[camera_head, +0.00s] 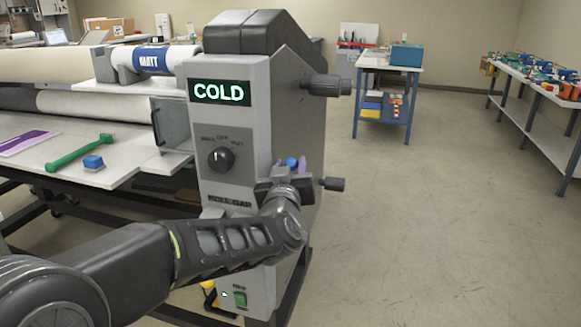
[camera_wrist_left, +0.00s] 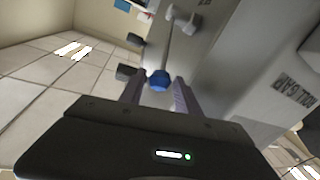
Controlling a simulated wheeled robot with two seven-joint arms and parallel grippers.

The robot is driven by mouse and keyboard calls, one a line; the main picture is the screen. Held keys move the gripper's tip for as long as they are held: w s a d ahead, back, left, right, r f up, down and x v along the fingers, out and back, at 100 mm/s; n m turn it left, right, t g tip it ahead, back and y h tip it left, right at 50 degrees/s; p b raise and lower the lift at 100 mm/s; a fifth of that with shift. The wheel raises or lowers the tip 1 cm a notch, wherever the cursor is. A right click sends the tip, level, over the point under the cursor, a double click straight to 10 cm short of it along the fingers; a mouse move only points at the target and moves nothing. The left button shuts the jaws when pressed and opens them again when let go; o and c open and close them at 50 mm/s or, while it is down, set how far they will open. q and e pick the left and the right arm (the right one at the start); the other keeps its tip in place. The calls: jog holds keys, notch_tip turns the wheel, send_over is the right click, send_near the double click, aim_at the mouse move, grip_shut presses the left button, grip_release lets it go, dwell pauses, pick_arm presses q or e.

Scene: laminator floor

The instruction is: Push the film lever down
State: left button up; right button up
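A blue ball knob (camera_head: 291,162) shows at the side of the grey laminator housing (camera_head: 232,130). It looks like the end of the film lever. In the left wrist view the blue knob (camera_wrist_left: 158,80) sits at the end of a thin rod that runs up along the housing. My left gripper (camera_head: 291,167) is at the housing's side, with its purple-grey fingers apart on either side of the knob. In the left wrist view the gripper (camera_wrist_left: 159,84) shows a narrow gap between knob and fingers; I cannot tell whether they touch. My right gripper is out of view.
The floor (camera_head: 420,220) to the right is clear.

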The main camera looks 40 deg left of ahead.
pick_arm(q)
jog(key=shift+c, duration=0.6)
grip_shut()
dwell(0.8)
